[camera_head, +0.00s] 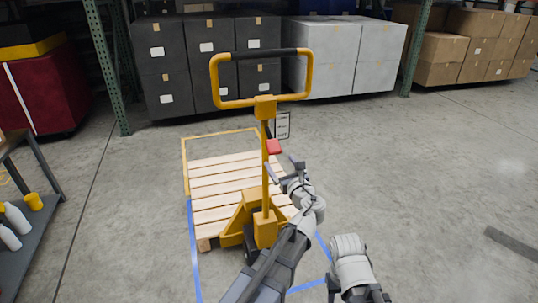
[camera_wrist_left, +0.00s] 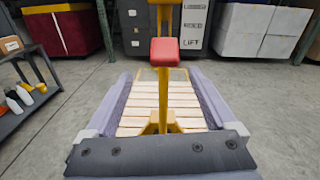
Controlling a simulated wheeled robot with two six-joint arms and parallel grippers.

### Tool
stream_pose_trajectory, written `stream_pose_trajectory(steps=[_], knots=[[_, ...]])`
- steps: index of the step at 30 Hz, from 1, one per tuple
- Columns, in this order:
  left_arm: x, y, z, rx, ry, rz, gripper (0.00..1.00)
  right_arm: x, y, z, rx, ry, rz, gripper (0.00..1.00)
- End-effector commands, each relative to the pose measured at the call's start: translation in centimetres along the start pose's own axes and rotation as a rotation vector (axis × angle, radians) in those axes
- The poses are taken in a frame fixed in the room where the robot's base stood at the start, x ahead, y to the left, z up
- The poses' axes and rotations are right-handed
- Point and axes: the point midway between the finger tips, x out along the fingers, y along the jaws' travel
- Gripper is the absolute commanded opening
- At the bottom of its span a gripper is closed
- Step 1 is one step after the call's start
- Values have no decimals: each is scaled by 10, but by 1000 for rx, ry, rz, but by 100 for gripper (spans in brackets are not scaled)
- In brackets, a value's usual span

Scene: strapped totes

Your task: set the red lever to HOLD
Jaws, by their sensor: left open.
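The red lever (camera_head: 273,146) is a small red block on the yellow column of a pallet jack (camera_head: 265,190). In the left wrist view the lever (camera_wrist_left: 165,51) is near the middle, in front of the column. A white plate (camera_head: 283,125) beside the column reads LOWER, HOLD and LIFT from top to bottom on the wrist view's plate (camera_wrist_left: 193,27). In that view the lever's top is about level with the LIFT line. My left gripper (camera_head: 285,168) is open just below and right of the lever, apart from it. In the wrist view its fingers flank the column.
A wooden pallet (camera_head: 215,180) lies on the jack behind the column. The jack's yellow loop handle (camera_head: 218,82) rises above the lever. A shelf with bottles (camera_head: 18,217) stands at left. Dark totes (camera_head: 207,60) line the back. The floor at right is mostly clear.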

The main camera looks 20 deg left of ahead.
Motion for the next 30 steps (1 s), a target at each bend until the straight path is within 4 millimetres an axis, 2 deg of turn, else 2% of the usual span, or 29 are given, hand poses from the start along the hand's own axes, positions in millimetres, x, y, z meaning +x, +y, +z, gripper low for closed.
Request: stream_pose_trajectory(steps=[1,9,21,30], knots=[[2,-3,-2,42,-18,-12,90,6,-1,0,0,0,0,50],[8,-7,3,95,-40,-25,90,6,0,0,0,0,0,50],[65,-9,4,91,-38,-22,90,6,0,0,0,0,0,50],[81,-8,5,90,-38,-24,90,6,0,0,0,0,0,50]])
